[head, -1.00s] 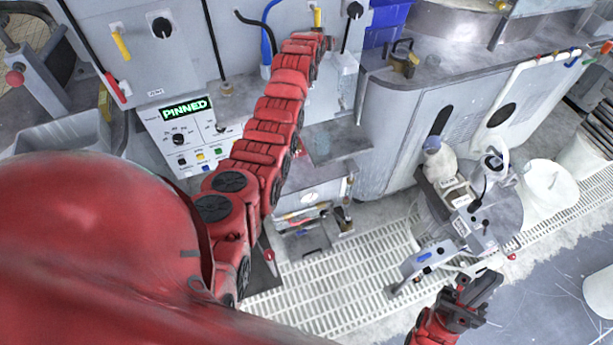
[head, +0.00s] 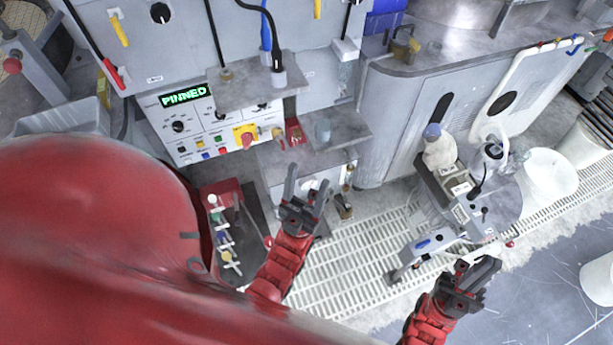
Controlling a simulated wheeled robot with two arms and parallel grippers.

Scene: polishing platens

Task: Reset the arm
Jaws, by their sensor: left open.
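My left gripper (head: 307,182) is open and empty, with its two fingers apart. It is low in front of the grey machine, over the edge of the white floor grating, and its red forearm comes up from the bottom of the view. My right gripper (head: 478,266) is at the lower right, over the floor, below the grey cart. Its two dark fingers look apart, with nothing seen between them. The control panel (head: 190,125) at left shows the green word PINNED.
A small shelf (head: 250,92) juts from the machine above the panel's red knob (head: 247,140). A lower ledge (head: 335,132) sits beside it. The cart (head: 462,205) carries a white bottle (head: 438,150). White buckets (head: 548,178) stand at right. The grating (head: 345,265) between my grippers is clear.

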